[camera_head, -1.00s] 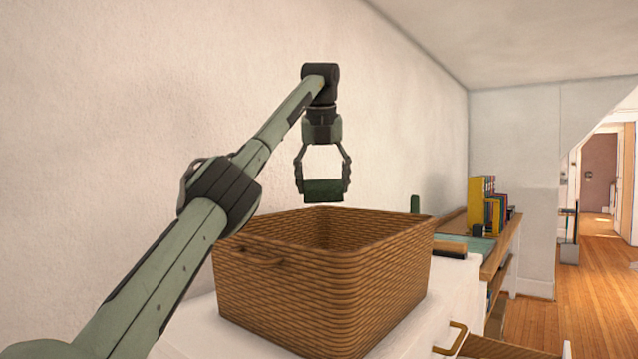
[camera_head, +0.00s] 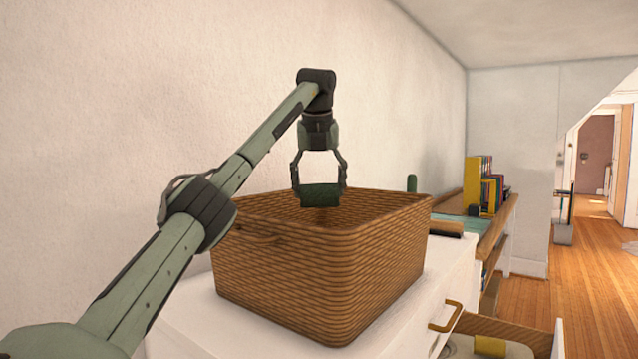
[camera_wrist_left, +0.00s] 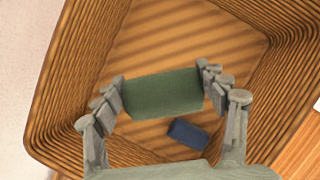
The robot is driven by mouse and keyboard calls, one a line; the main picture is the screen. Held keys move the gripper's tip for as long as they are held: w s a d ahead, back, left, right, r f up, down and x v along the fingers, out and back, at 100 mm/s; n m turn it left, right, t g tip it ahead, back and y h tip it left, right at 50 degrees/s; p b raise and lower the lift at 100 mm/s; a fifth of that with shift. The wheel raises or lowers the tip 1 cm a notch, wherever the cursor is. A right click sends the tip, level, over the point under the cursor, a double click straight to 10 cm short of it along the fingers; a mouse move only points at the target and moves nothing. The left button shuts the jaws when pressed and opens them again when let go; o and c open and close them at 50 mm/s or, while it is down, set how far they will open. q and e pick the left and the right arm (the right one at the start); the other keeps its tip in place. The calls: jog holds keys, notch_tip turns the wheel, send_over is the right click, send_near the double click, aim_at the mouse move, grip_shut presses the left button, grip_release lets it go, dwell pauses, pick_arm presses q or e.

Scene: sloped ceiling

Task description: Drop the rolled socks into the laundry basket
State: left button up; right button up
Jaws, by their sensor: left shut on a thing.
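My left gripper (camera_head: 320,192) points down over the open top of the wicker laundry basket (camera_head: 300,275). It is shut on a dark green rolled pair of socks (camera_head: 320,195), held level near the height of the rim. In the left wrist view the green socks (camera_wrist_left: 163,92) sit between the fingers of my left gripper (camera_wrist_left: 165,90), above the inside of the basket (camera_wrist_left: 65,90). A dark blue roll (camera_wrist_left: 187,133) lies on the basket floor. My right gripper is not in view.
The basket stands on a white cabinet top (camera_head: 190,315). An open drawer (camera_head: 495,335) with a yellow thing in it is at lower right. A wall runs along the left.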

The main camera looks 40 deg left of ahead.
pick_arm(q)
jog(key=o, duration=1.2)
jog(key=v, duration=1.2)
jog(key=shift+w+a, duration=0.1)
jog(key=x, duration=1.2)
jog(key=shift+f, duration=0.1)
jog(key=shift+r, duration=2.15)
